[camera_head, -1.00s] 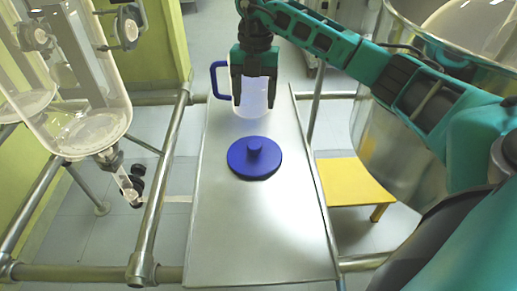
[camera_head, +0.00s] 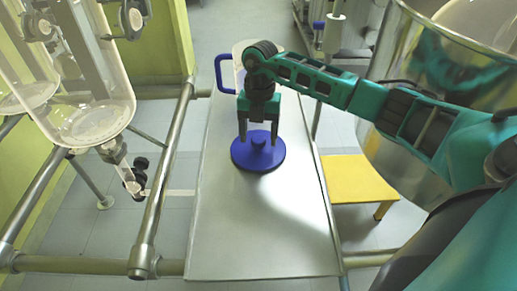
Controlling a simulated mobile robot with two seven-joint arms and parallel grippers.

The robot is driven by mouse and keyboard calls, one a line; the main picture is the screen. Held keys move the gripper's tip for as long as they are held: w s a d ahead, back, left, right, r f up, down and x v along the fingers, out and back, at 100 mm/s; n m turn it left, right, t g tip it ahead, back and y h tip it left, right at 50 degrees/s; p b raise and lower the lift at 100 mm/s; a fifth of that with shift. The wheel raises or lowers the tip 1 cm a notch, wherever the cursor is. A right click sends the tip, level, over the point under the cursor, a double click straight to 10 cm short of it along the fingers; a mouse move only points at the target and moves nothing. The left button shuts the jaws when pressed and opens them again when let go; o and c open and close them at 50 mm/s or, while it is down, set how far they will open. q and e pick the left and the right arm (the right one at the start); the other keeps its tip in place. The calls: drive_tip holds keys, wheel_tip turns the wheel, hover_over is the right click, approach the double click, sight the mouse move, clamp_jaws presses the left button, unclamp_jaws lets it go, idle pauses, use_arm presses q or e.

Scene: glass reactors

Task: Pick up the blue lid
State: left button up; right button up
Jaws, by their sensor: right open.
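The blue lid (camera_head: 258,160) is a round disc with a short knob in its middle, lying flat on the metal table (camera_head: 255,225). My right gripper (camera_head: 258,141) points down over the lid with its fingers open, one on each side of the knob as seen from the head. Whether the fingers touch the lid or knob cannot be told. My left gripper is not in view.
A pitcher with a blue handle (camera_head: 221,74) stands behind my right gripper, mostly hidden by my arm. A glass reactor (camera_head: 90,110) with metal rails is at left. A large shiny vessel (camera_head: 385,150) and yellow step (camera_head: 360,182) are at right. The table's front is clear.

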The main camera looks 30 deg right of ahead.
drive_tip(key=shift+f, duration=0.1)
drive_tip(key=shift+c, duration=0.4)
clamp_jaws()
